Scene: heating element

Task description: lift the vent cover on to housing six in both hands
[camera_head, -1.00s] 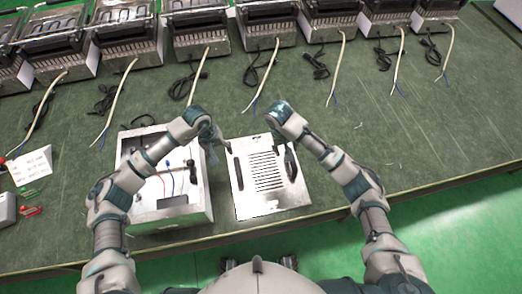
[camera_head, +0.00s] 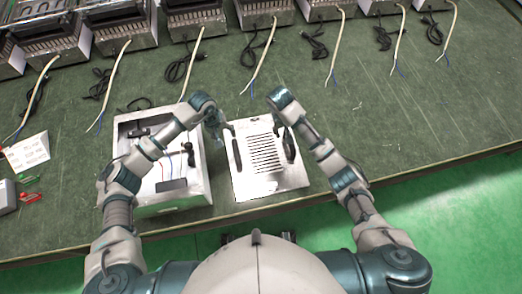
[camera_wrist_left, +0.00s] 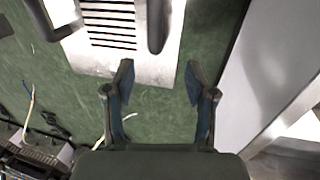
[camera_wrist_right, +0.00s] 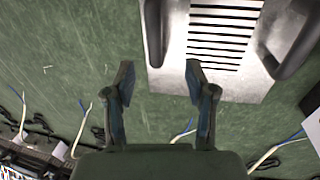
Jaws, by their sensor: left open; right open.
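The vent cover (camera_head: 266,183) is a flat metal plate with a column of slots and two dark upright handles. It lies on the green table, right of the open housing (camera_head: 172,208), a metal box with wires inside. My left gripper (camera_head: 216,128) is open and empty near the cover's upper left corner, by the left handle. In the left wrist view (camera_wrist_left: 158,75) its fingers are apart beside the plate's edge (camera_wrist_left: 165,60). My right gripper (camera_wrist_right: 158,75) is open and empty by the plate (camera_wrist_right: 235,88); in the head view it is at the right handle, mostly hidden by my arm.
A row of finished-looking housings (camera_head: 195,18) with pale cables and black cords stands along the back. A white label card (camera_head: 27,152) and small red and green parts (camera_head: 30,197) lie at the left. The table right of the cover is clear.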

